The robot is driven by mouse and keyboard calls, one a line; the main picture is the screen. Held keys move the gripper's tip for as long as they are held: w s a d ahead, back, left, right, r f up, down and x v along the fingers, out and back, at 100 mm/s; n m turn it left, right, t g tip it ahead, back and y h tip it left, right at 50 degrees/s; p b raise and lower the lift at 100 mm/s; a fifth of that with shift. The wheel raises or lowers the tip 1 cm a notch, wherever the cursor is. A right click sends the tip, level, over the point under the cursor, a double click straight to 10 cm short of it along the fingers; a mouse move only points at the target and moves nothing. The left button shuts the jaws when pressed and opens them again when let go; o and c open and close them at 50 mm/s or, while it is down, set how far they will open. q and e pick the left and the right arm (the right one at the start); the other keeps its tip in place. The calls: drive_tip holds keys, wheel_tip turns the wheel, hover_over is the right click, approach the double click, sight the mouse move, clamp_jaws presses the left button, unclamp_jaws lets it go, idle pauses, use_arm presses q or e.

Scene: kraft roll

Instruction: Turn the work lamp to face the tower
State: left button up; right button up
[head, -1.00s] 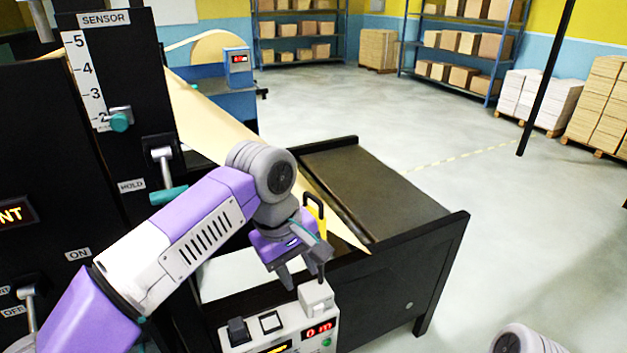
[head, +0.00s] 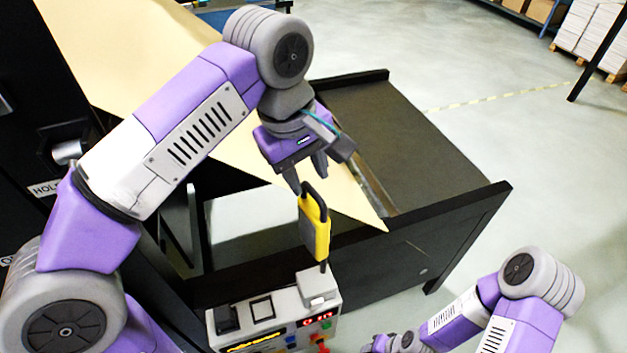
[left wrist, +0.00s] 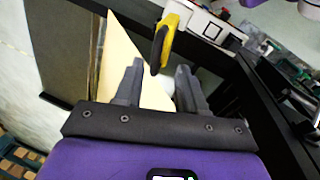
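The work lamp (head: 322,232) is a yellow block with a dark handle loop on top, standing on a thin black stem at the control box. A dark grey face shows on its left side. It also shows in the left wrist view (left wrist: 176,22), just beyond the fingertips. My left gripper (head: 308,180) points down just above the handle, its fingers apart and nothing clearly held; whether it touches the handle I cannot tell. A tall black machine tower (head: 40,110) stands at the left, cut off by the frame. My right gripper (head: 384,344) is partly cut off at the bottom edge.
The control box (head: 275,312) with switches and red digits stands below the lamp. Tan kraft paper (head: 130,70) runs down to a point beside the black-framed table (head: 400,150). Open grey floor (head: 560,170) lies to the right.

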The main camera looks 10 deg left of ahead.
sight(314, 192)
use_arm(q)
drive_tip(key=x, duration=0.4)
drive_tip(key=shift+w+f+b, duration=0.25)
drive_tip(key=shift+w+b, duration=0.15)
drive_tip(key=shift+w, duration=0.05)
drive_tip(key=shift+s, duration=0.2)
drive_tip(key=shift+w, duration=0.1)
drive_tip(key=shift+c, duration=0.6)
clamp_jaws()
